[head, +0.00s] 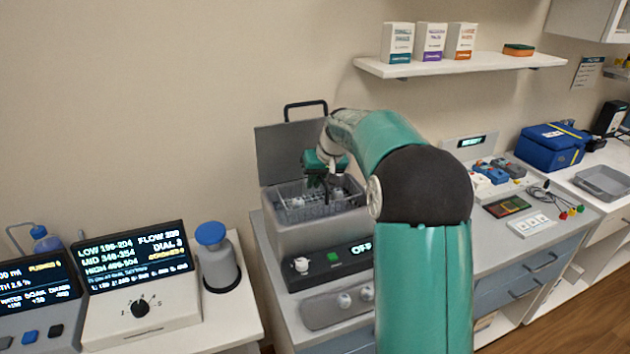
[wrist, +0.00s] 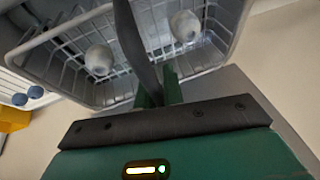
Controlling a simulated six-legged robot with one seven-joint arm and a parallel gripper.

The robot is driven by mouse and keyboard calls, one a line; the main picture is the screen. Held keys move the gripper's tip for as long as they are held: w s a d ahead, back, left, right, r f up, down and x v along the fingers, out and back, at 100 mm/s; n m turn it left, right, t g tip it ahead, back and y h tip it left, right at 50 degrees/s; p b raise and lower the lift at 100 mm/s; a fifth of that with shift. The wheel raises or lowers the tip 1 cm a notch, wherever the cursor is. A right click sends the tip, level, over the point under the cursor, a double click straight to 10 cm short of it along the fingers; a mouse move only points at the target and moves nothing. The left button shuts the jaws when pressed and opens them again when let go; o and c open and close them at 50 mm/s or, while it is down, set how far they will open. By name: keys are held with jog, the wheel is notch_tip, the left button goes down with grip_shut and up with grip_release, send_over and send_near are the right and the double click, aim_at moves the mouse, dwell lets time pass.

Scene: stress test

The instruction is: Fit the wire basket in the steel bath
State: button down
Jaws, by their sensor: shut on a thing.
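The steel bath (head: 290,238) stands on the counter with its dark lid raised behind it. The wire basket (head: 291,212) is at the bath's open top; its rim shows above the bath's rim, and I cannot tell how deep it sits or whether it touches. In the wrist view the basket (wrist: 118,92) fills the top, with white round-ended pieces inside. My gripper (head: 326,180) is over the basket. In the wrist view my gripper (wrist: 158,90) is shut on the basket's dark upright handle (wrist: 133,45). My arm hides the bath's right side.
The bath's front panel (head: 325,262) reads OFF. The raised lid (head: 280,150) stands close behind my gripper. A dial console (head: 140,280) and a blue-capped bottle (head: 215,260) are at left. A shelf (head: 460,66) with boxes hangs above right. Instruments crowd the right counter.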

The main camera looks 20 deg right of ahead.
aim_at(312, 200)
jog(key=shift+f, duration=2.4)
dwell(2.9)
jog(key=c, duration=1.8)
grip_release()
jog(key=shift+r, duration=0.2)
jog(key=shift+r, duration=1.8)
jog(key=shift+o, duration=0.2)
jog(key=o, duration=0.5)
jog(key=shift+r, duration=0.1)
